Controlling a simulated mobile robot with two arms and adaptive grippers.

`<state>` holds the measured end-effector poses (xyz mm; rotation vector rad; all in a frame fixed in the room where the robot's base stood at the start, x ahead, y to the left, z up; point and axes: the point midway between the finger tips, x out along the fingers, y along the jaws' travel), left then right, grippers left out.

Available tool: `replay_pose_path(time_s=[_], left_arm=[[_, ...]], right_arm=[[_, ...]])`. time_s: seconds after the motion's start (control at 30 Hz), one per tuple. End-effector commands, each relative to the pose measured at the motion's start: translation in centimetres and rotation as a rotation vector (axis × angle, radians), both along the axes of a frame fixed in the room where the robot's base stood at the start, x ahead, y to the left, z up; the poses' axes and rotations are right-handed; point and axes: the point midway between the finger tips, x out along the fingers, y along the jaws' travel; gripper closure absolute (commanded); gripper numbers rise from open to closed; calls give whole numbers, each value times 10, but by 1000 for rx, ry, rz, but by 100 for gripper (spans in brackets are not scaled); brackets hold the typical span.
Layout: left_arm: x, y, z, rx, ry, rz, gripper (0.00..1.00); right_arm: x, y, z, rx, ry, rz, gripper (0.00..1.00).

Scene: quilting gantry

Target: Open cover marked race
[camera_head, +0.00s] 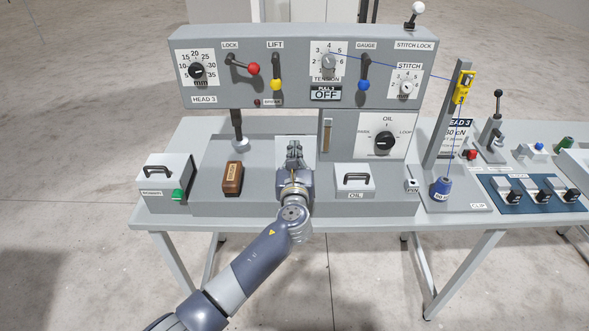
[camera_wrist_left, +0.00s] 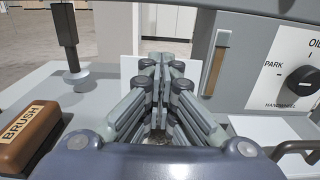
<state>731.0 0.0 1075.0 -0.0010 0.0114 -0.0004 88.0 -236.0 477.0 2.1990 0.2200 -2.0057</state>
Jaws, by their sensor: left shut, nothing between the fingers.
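My left gripper (camera_head: 294,150) is at the middle of the grey machine bed, with its fingers together and nothing between them. It also shows in the wrist view (camera_wrist_left: 167,64), pointing away toward a pale upright plate (camera_wrist_left: 130,72). The plate shows in the head view (camera_head: 309,150) behind and beside the fingers. No label reading race is legible; my gripper and arm hide part of the plate and bed. I cannot tell whether the fingers touch the plate. My right gripper is not in view.
A brush (camera_head: 232,178) lies left of my gripper, under the presser foot (camera_head: 239,143). A handled OIL cover (camera_head: 355,188) is to the right, below the OIL dial (camera_head: 384,142). A handled box (camera_head: 163,174) stands at far left. The head panel (camera_head: 300,50) overhangs the bed.

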Motion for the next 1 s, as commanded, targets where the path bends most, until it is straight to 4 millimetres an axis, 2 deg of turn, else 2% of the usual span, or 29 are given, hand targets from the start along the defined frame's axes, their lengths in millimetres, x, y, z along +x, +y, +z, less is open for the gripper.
replay_pose_path(time_s=[0.2, 0.4, 0.77, 0.87, 1.0], left_arm=[[-34, 0, -1, -1, 1, -1, 100], [-59, 0, 0, 0, 1, 0, 100], [-73, 4, -2, -27, 12, 8, 100], [-82, 19, -17, -163, 65, 48, 100], [-116, 62, -60, -564, 201, 195, 100]], right_arm=[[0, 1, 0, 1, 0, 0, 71], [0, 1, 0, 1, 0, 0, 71], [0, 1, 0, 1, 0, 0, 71], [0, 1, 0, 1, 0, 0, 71], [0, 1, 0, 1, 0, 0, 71]])
